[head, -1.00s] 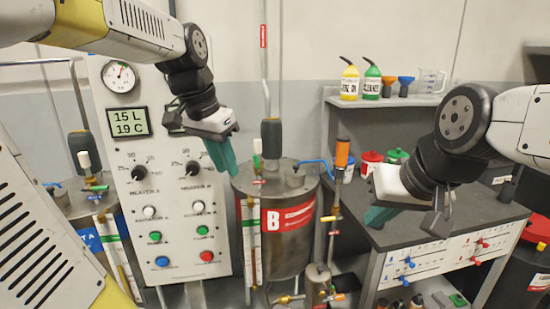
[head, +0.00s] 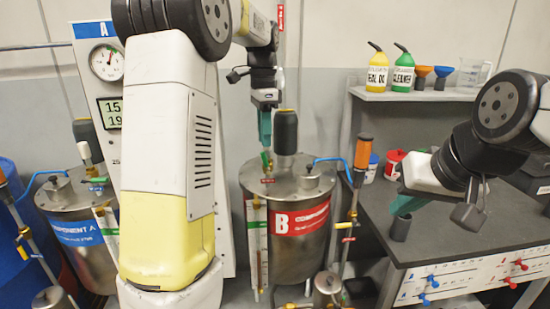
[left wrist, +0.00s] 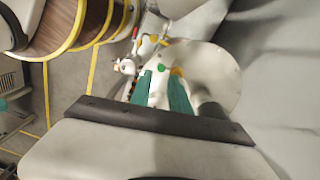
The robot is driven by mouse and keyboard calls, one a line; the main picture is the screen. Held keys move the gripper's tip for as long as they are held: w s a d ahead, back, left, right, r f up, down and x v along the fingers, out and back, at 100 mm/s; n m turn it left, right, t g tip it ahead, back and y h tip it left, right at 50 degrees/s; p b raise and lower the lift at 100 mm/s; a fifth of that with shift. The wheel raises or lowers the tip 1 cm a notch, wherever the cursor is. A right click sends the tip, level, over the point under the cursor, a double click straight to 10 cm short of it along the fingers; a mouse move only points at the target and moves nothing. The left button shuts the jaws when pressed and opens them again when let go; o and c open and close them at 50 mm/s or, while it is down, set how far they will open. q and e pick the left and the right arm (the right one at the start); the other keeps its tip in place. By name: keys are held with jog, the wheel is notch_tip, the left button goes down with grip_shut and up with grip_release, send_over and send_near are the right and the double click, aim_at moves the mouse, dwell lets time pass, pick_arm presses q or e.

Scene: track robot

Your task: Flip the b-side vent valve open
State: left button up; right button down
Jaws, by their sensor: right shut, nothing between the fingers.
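Tank B (head: 300,248) is a steel drum with a red B label, standing right of the middle in the head view. A small valve with a green part (head: 266,163), apparently the b-side vent valve, stands on its lid at the left. My left gripper (head: 265,140) is directly above it, fingers pointing down. In the left wrist view the green part (left wrist: 161,69) shows near the gap between the two teal fingers of my open left gripper (left wrist: 160,85). I cannot tell whether they touch it. My right gripper (head: 402,208) is shut and empty over the bench.
A dark cylinder (head: 285,131) rises from the lid close to the left gripper. A blue hose (head: 328,160) arches at the right of tank B. Tank A (head: 80,240) is at the left. The bench (head: 455,235) and a shelf with bottles (head: 403,70) are at the right.

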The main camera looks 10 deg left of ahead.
aim_at(265, 160)
pick_arm(q)
notch_tip(265, 160, down, 8)
jog(key=shift+s+r, duration=0.15)
dwell(0.3)
grip_shut()
